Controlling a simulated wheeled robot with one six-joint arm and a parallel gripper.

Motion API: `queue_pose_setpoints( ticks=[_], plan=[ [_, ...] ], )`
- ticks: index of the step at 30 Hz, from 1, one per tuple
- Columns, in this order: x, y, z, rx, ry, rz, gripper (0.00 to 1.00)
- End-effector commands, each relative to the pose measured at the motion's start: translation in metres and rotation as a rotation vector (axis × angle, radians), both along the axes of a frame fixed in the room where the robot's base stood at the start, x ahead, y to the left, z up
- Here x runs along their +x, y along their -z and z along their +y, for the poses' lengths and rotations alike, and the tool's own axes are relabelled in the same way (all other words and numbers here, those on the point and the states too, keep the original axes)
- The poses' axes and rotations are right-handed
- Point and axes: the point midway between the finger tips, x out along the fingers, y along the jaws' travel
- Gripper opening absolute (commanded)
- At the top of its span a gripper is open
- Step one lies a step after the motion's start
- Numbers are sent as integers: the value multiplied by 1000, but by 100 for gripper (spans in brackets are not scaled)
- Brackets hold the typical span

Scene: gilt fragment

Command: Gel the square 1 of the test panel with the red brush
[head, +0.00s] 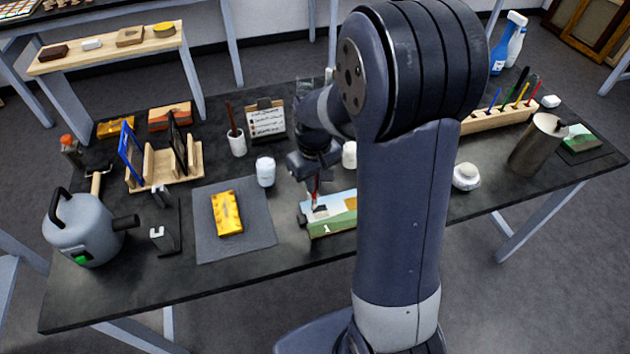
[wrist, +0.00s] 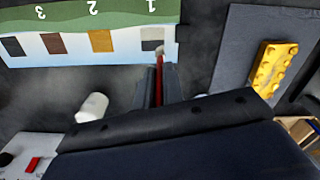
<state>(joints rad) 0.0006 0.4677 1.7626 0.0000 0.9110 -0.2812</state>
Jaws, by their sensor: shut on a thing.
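My gripper (head: 315,170) is shut on the red brush (wrist: 159,76), whose handle shows between the fingers (wrist: 159,88) in the wrist view. The brush points down at the test panel (head: 346,222), which is partly behind my arm in the head view. In the wrist view the panel (wrist: 75,20) appears upside down, with numerals 1, 2 and 3. The pale brush tip is at the edge of the grey square (wrist: 151,34) in line with numeral 1. I cannot tell if it touches. Tan and brown squares lie farther left.
A yellow gilt fragment (head: 227,212) lies on a grey mat (head: 208,246) left of the panel. White jars (head: 265,171) stand close to my gripper. A wooden brush rack (head: 482,122) and a metal cup (head: 536,146) are at the right. A grey kettle-like vessel (head: 80,230) is far left.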

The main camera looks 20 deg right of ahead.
Motion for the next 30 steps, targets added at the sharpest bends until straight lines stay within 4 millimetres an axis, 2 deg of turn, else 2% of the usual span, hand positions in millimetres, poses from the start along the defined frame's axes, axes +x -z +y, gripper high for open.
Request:
queue_pose_setpoints(
  ticks=[30],
  plan=[
    [0,6,0,0,0,0,0]
  ],
)
